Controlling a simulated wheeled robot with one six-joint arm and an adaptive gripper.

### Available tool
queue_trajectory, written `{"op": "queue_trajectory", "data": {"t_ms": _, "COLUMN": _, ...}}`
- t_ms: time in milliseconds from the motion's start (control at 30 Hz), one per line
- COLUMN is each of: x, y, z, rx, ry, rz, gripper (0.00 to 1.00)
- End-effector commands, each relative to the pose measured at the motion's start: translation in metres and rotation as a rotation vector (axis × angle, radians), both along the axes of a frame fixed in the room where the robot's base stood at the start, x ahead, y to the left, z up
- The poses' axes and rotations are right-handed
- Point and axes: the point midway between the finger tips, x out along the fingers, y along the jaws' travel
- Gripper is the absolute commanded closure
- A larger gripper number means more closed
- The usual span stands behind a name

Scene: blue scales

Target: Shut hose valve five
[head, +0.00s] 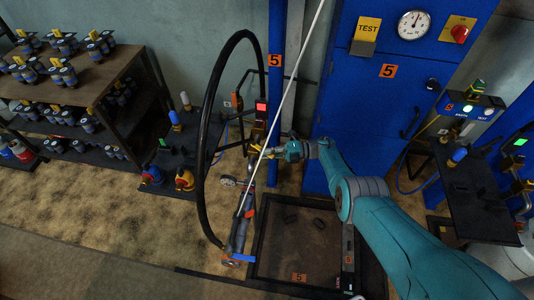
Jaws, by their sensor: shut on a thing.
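My gripper (270,153) is at the end of my teal arm, in the middle of the head view. It is shut on a small yellow part, which I take to be the yellow handle (255,150) of hose valve five. The valve sits on the upright fitting beside the blue post marked 5 (275,60). A thin pale pole crosses in front, and the fingers are small, so the exact grip and the handle's angle are hard to tell. A red lit indicator (261,106) is just above the handle. A black hose (200,150) loops at the left.
A blue cabinet (360,100) stands behind my arm. Shelves with several meters (75,75) are at left. A dark bench (475,195) is at right.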

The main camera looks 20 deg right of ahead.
Motion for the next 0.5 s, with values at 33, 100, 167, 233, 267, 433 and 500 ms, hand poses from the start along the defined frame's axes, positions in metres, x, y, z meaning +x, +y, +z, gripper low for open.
{"op": "queue_trajectory", "data": {"t_ms": 33, "x": 0.0001, "y": 0.0002, "z": -0.0006, "rx": -0.001, "ry": 0.001, "rz": 0.000, "gripper": 1.00}}
{"op": "queue_trajectory", "data": {"t_ms": 100, "x": -0.0001, "y": 0.0003, "z": -0.0007, "rx": -0.001, "ry": 0.001, "rz": 0.000, "gripper": 1.00}}
{"op": "queue_trajectory", "data": {"t_ms": 167, "x": -0.0001, "y": 0.0003, "z": -0.0008, "rx": -0.001, "ry": 0.001, "rz": 0.000, "gripper": 1.00}}
{"op": "queue_trajectory", "data": {"t_ms": 233, "x": -0.0001, "y": 0.0003, "z": -0.0008, "rx": -0.001, "ry": 0.001, "rz": 0.000, "gripper": 1.00}}
{"op": "queue_trajectory", "data": {"t_ms": 267, "x": -0.0001, "y": 0.0003, "z": -0.0008, "rx": -0.001, "ry": 0.001, "rz": 0.000, "gripper": 1.00}}
{"op": "queue_trajectory", "data": {"t_ms": 433, "x": 0.0000, "y": 0.0002, "z": -0.0007, "rx": -0.001, "ry": 0.001, "rz": 0.000, "gripper": 0.83}}
{"op": "queue_trajectory", "data": {"t_ms": 500, "x": 0.0000, "y": 0.0002, "z": -0.0006, "rx": -0.001, "ry": 0.001, "rz": 0.000, "gripper": 0.79}}
